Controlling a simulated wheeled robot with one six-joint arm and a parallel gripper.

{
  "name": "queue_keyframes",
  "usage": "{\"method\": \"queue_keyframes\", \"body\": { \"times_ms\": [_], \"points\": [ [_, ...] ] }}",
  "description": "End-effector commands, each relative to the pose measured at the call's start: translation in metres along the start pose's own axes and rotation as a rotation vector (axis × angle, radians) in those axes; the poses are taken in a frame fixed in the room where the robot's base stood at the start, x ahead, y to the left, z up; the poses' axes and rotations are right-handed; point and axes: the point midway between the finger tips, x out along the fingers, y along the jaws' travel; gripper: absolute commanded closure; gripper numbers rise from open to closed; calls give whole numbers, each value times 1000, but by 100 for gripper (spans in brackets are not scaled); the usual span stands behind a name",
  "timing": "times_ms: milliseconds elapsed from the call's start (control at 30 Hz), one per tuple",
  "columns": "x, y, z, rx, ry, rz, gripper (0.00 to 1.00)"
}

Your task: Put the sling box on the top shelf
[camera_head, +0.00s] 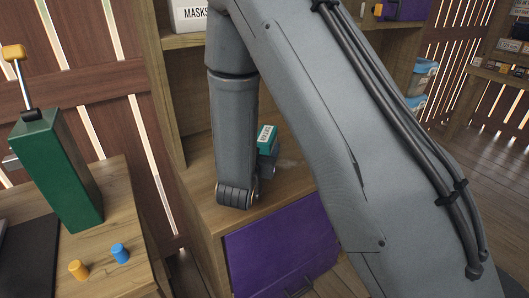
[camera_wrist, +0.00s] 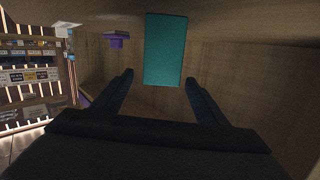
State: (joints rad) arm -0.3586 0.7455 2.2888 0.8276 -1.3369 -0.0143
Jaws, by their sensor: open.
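A teal box (camera_head: 266,139) with a white label stands on the middle shelf board of the wooden shelf unit; I take it as the sling box, but its label is too small to read surely. In the wrist view the teal box (camera_wrist: 165,50) lies straight ahead, its near edge between my fingertips. My gripper (camera_wrist: 159,80) is open, with a finger to each side of that edge; I cannot tell whether either touches it. In the head view my arm hides most of my gripper. The upper shelf (camera_head: 184,41) holds a white box marked MASKS (camera_head: 193,15).
A purple bin front (camera_head: 283,245) sits below the board. At left, a table (camera_head: 120,195) bears a green box with a lever (camera_head: 58,170), an orange peg (camera_head: 78,270) and a blue peg (camera_head: 120,253). Blue-lidded containers (camera_head: 424,76) stand at right. My arm covers much of the shelf.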

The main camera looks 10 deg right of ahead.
Motion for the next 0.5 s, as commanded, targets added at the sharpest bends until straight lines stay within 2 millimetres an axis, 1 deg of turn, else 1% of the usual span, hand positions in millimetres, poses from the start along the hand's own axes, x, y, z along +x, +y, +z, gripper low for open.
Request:
{"method": "queue_keyframes", "body": {
  "times_ms": [33,133,233,500],
  "points": [
    [2,2,9,-23,3,7,33],
    [4,4,14,-53,11,16,33],
    [11,4,14,-63,13,20,33],
    [38,4,11,-62,12,20,33]
  ]
}}
